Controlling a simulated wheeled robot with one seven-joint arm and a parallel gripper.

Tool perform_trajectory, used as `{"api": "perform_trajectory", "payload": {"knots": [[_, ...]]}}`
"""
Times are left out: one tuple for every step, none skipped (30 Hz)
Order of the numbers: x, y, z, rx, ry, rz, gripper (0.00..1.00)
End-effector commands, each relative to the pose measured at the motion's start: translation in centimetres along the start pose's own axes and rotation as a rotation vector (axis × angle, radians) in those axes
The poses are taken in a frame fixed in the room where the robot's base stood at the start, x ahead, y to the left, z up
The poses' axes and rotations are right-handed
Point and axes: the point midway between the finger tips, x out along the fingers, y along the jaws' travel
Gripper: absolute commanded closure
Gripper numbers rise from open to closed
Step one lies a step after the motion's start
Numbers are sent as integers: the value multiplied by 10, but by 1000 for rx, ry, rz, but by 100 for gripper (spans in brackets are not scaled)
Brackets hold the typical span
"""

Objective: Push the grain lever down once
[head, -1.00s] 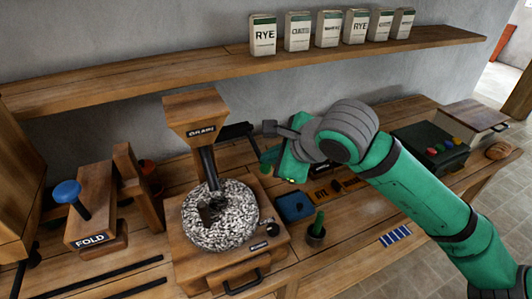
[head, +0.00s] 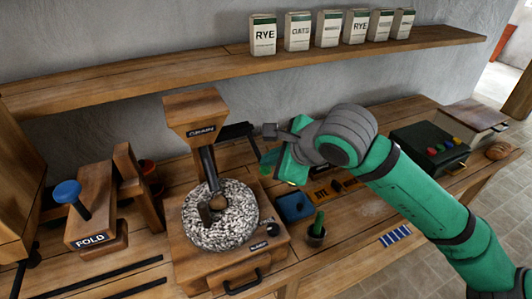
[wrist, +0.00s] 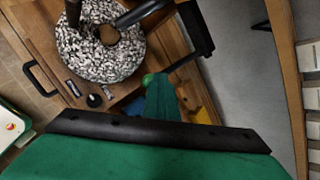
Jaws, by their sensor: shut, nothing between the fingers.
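The wooden hopper (head: 196,112) carries a label that reads as GRAIN in the earlier head view. A black lever (head: 237,132) stands out to its right. In the wrist view the lever's black bar (wrist: 190,60) runs down-left toward a small green knob (wrist: 148,80). My gripper (head: 273,163) is shut and empty, right of the lever in the head view. In the wrist view my green fingers (wrist: 161,97) appear right beside the knob and overlap part of the lever. I cannot tell whether they touch it.
Below the hopper sits a speckled round millstone (head: 238,232) on a wooden base with a drawer. A blue tray (head: 294,206) and a potted cactus (head: 317,226) stand to the right. The FOLD block (head: 92,205) is at left. A shelf (head: 225,77) runs above.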

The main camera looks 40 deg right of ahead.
Motion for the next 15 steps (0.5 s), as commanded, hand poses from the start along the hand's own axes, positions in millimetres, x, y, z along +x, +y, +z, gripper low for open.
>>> {"api": "perform_trajectory", "payload": {"knots": [[0, 0, 0, 0, 1, 1, 100], [0, 0, 0, 0, 1, 1, 100], [0, 0, 0, 0, 1, 1, 100], [0, 0, 0, 0, 1, 1, 100], [0, 0, 0, 0, 1, 1, 100], [0, 0, 0, 0, 1, 1, 100], [-1, -1, 1, 0, 1, 1, 100], [-2, -1, 1, 0, 1, 1, 100], [-3, -2, 2, 0, 1, 1, 100], [-4, -3, 3, 0, 1, 1, 100], [-5, -4, 4, 0, 1, 1, 100], [-7, -5, 5, 0, 1, 1, 100], [-8, -6, 6, 0, 1, 1, 100], [-9, -7, 7, 0, 1, 1, 100], [-10, -8, 8, 0, 1, 0, 100]]}}
